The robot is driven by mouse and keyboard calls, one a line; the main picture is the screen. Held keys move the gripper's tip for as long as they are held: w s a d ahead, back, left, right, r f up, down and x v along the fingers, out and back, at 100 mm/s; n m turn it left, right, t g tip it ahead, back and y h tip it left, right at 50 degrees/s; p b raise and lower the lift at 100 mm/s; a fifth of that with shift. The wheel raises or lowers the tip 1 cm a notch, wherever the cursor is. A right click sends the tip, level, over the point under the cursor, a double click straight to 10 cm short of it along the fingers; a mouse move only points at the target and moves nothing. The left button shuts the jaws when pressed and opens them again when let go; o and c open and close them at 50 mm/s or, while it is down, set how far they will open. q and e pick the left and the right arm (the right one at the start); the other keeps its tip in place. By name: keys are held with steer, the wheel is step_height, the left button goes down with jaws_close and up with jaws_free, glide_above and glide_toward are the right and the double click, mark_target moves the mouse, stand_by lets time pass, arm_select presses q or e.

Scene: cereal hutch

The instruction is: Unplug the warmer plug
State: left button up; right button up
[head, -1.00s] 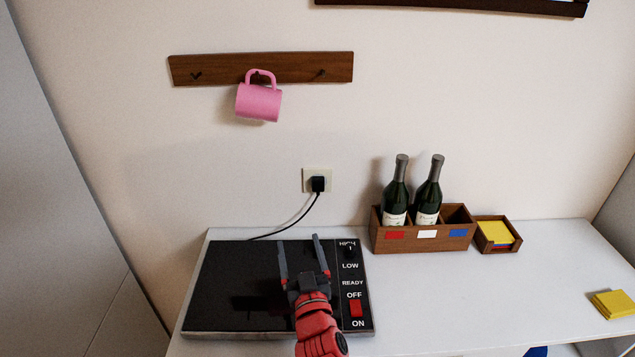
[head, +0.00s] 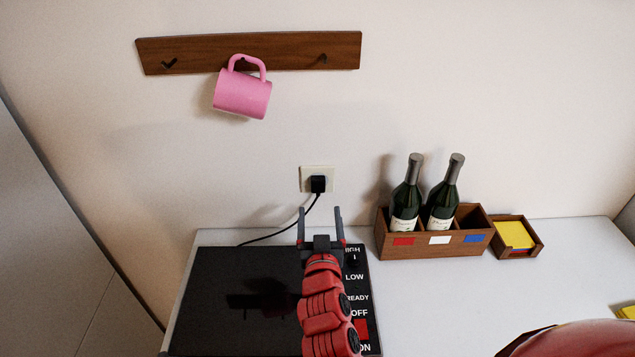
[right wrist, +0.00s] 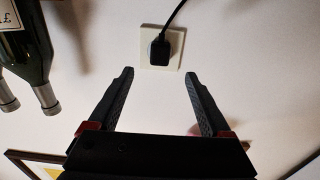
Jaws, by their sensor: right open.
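The black warmer plug (head: 318,184) sits in the cream wall socket (head: 306,174), with its black cord (head: 283,230) running down left behind the warmer (head: 230,290). The right wrist view also shows the plug (right wrist: 159,51), in the socket plate (right wrist: 173,62), beyond and between the fingertips. My right gripper (head: 320,212) is open and empty, its fingers pointing at the wall just below the plug in the head view. The right wrist view shows both fingers (right wrist: 160,75) apart, with nothing between them. My left gripper is not in view.
A wooden box (head: 430,248) with two dark bottles (head: 407,195) stands right of the socket, beside a yellow note holder (head: 515,236). A pink mug (head: 242,94) hangs on a wooden rack (head: 290,50) above. The counter (head: 440,300) in front of the box is clear.

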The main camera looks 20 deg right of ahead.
mark_target(318, 188)
steer(key=p+x, duration=0.2)
steer(key=x, duration=0.2)
steer(key=shift+w+r, duration=0.15)
steer(key=x, duration=0.3)
steer(key=shift+w+d+f, duration=0.15)
steer(key=shift+f, duration=0.15)
steer(key=shift+x, duration=0.8)
steer(key=shift+b, duration=0.95)
jaws_close()
